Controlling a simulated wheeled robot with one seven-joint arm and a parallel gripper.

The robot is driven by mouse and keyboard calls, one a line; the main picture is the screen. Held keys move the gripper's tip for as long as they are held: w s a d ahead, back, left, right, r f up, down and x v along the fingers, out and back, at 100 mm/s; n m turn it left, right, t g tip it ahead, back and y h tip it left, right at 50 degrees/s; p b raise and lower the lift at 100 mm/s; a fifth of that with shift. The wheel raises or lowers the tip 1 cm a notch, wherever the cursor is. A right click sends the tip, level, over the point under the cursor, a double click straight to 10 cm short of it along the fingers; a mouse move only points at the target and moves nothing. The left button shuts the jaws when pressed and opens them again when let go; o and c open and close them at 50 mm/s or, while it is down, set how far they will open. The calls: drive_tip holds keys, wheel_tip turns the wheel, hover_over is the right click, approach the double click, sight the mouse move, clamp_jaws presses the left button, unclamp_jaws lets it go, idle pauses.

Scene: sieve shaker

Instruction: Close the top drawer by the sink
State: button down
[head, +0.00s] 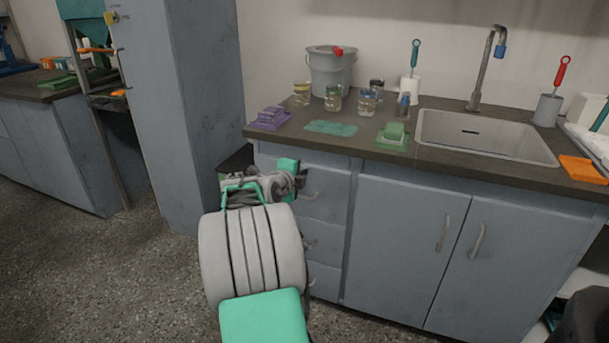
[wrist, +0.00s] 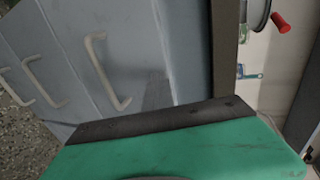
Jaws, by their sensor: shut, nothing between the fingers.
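The top drawer (head: 325,190) is the highest of a stack of grey drawers under the counter, left of the sink (head: 485,135). Its front looks nearly in line with the drawers below; I cannot tell whether a small gap is left. My gripper (head: 301,177) is shut and empty at the upper left part of this drawer front, partly hiding it. I cannot tell whether it touches. In the wrist view the top drawer's front (wrist: 150,60) and its curved handle (wrist: 104,75) lie just beyond a teal and dark part of my gripper (wrist: 160,125).
The counter edge (wrist: 228,50) is close to my gripper. Beakers (head: 333,99), a grey bucket (head: 332,72) and a purple sponge stack (head: 270,117) stand on the counter above. A tall grey cabinet (head: 190,100) stands left. The floor (head: 140,270) there is clear.

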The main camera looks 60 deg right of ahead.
drive_tip(key=shift+w+r, duration=0.2)
drive_tip(key=shift+r, duration=0.1)
drive_tip(key=s+a+f+v, duration=0.1)
drive_tip(key=f+v, duration=0.1)
drive_tip(key=v, duration=1.2)
drive_tip(key=w+a+r+n+t+y+p, duration=0.2)
drive_tip(key=w+a+r+n+y+p, duration=0.2)
drive_tip(key=a+r+n+p, duration=0.5)
drive_tip(key=w+a+r+n+t+y+p, duration=0.1)
drive_tip(key=w+a+r+n+y+p, duration=0.3)
drive_tip(key=a+n+p, duration=0.55)
drive_tip(key=s+a+r+n+y+p, duration=0.2)
drive_tip(key=a+n+p, duration=0.3)
drive_tip(key=a, duration=0.3)
drive_tip(key=s+a+r+n+g+y+p, duration=0.1)
drive_tip(key=s+a+r+n+p, duration=0.3)
drive_tip(key=a, duration=0.4)
drive_tip(key=s+a+r+n+g+y+p, duration=0.1)
drive_tip(key=s+a+r+n+y+p, duration=0.2)
drive_tip(key=a+n+p, duration=0.4)
drive_tip(key=shift+a+r+p, duration=0.45)
drive_tip(key=shift+a+r, duration=0.2)
drive_tip(key=shift+a, duration=0.1)
